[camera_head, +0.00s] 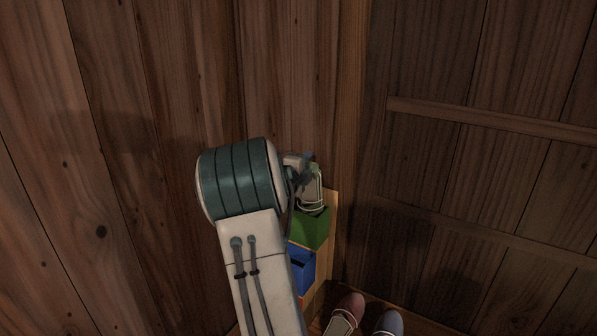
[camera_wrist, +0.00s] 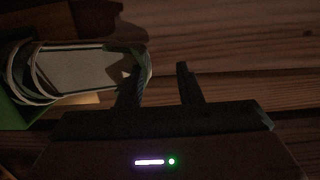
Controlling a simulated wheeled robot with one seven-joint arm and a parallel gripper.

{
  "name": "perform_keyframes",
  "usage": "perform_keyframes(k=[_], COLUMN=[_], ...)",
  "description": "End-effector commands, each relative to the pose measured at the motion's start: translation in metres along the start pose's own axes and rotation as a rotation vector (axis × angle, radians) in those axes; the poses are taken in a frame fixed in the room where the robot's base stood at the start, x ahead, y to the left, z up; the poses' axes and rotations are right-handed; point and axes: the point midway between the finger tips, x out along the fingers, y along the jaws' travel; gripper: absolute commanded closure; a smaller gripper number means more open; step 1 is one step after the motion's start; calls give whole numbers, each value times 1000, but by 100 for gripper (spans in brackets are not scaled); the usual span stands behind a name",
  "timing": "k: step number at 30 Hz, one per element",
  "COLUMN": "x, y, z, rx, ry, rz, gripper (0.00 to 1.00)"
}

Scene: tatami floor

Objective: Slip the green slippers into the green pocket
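The green slippers (camera_head: 312,188) stand in the mouth of the green pocket (camera_head: 310,229) on the wall rack, with pale soles and green edging rising above its rim. In the wrist view, the slippers (camera_wrist: 85,70) lie at the left, and part of the green pocket (camera_wrist: 12,112) shows at the left edge. My gripper (camera_head: 302,172) is beside the upper end of the slippers. In the wrist view, my gripper (camera_wrist: 162,75) has its two dark fingers apart with an empty gap between them. The left finger is close to the slippers' end; whether they touch is unclear.
A blue pocket (camera_head: 301,266) hangs below the green one, with an orange-red pocket partly hidden by my arm. A reddish slipper (camera_head: 351,305) and a grey-blue slipper (camera_head: 390,322) show at the bottom. Wooden walls close in behind the rack and to the right.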

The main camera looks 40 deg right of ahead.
Motion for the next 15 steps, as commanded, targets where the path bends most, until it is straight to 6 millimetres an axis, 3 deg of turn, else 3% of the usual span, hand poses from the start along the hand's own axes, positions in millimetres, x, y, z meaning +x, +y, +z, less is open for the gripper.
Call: perform_keyframes(k=[15], x=[-105], y=[-2], z=[1], rx=[1], ry=[-3], rz=[1], gripper=[69])
